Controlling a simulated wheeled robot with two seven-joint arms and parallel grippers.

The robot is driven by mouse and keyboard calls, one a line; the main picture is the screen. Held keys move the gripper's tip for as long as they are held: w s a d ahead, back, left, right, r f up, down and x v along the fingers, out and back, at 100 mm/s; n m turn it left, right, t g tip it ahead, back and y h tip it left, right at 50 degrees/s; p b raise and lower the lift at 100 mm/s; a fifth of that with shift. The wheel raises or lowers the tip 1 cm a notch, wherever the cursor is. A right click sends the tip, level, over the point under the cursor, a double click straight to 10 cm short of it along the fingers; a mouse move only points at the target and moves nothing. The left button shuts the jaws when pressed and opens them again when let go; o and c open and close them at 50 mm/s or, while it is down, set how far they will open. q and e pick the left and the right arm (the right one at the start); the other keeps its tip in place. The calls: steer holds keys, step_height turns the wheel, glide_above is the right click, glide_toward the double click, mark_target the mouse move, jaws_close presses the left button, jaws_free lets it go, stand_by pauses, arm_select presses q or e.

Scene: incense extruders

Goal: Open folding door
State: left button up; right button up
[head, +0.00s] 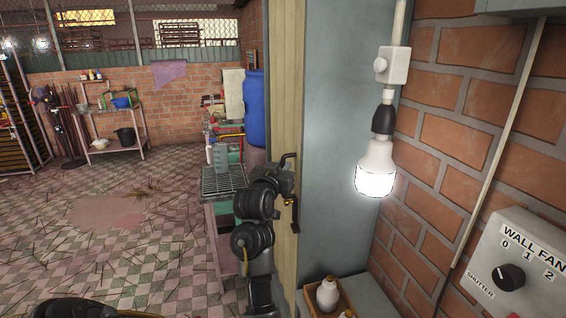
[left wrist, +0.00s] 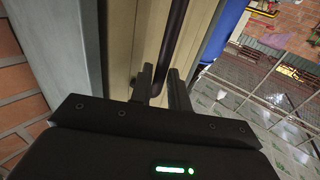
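The folding door shows as a narrow pale wooden panel (head: 286,70), upright beside a grey-blue panel (head: 340,130). A black upright bar handle (head: 294,215) is fixed on the wooden panel. My left gripper (head: 286,180) is at the handle and hides its middle part. In the left wrist view, the black handle (left wrist: 177,40) runs down between the two close-set fingers of my left gripper (left wrist: 161,85), which look shut on it. The exact contact is dark and hard to see. My right gripper is not in view.
A brick wall (head: 450,130) with a lit bulb (head: 375,168) and a fan control box (head: 520,270) is at the right. A wooden box with bottles (head: 327,292) sits low beside the panel. A blue barrel (head: 254,110) and rack (head: 222,182) stand beyond. The tiled floor (head: 100,220) is mostly open.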

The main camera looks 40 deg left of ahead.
arm_select(q)
steer(key=shift+w+a, duration=0.2)
steer(key=shift+w, duration=0.45)
jaws_close()
